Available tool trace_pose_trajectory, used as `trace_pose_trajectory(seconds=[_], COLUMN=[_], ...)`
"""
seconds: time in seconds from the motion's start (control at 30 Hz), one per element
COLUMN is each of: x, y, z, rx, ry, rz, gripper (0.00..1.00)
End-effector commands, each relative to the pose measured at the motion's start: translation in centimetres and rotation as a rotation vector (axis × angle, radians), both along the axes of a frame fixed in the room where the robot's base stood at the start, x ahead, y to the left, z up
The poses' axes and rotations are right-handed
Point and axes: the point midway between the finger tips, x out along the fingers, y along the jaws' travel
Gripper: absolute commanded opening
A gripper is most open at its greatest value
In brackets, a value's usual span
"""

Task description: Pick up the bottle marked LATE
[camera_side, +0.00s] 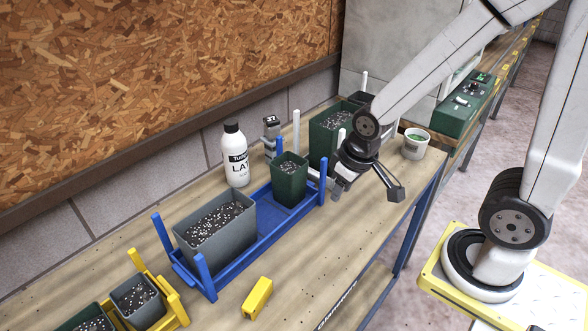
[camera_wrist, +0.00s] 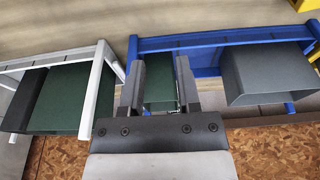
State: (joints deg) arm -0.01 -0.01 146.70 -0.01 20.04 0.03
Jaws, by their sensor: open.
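A white bottle (camera_side: 236,166) with a black cap stands upright at the back of the bench, behind the blue rack. Its label reads "LA" and part of another letter, and the rest is turned away. The bottle does not show in the wrist view. My gripper (camera_side: 339,188) is to the right of the bottle, beyond the small dark green pot (camera_side: 289,180), and holds nothing. In the wrist view my gripper (camera_wrist: 160,85) is open, with the green pot (camera_wrist: 158,92) showing between its fingers.
The blue rack (camera_side: 268,232) holds the green pot and a grey soil-filled pot (camera_side: 215,228). A white-posted rack (camera_wrist: 97,85) with green pots is close by. A yellow block (camera_side: 257,297) lies in front, and a white cup (camera_side: 415,143) stands right. The front bench is mostly clear.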

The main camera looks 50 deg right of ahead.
Motion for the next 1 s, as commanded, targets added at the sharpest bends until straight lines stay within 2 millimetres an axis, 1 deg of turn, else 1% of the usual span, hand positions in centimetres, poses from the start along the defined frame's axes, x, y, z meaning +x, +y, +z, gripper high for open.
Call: trace_pose_trajectory(seconds=[0.33,0.37,0.4,0.5,0.83,0.93,1.0], x=[0.0,0.0,0.0,0.0,0.2,1.2,2.5], y=[0.0,0.0,0.0,0.0,-0.1,-0.3,-0.8], z=[0.0,0.0,0.0,0.0,0.1,0.6,1.2], rx=[0.000,0.000,0.000,0.000,0.001,0.007,0.013], ry=[0.000,0.000,0.000,0.000,-0.007,-0.041,-0.089], rz=[0.000,0.000,0.000,0.000,-0.004,-0.022,-0.048], gripper=[0.42,0.51,0.64,0.93,0.93,0.93,0.93])
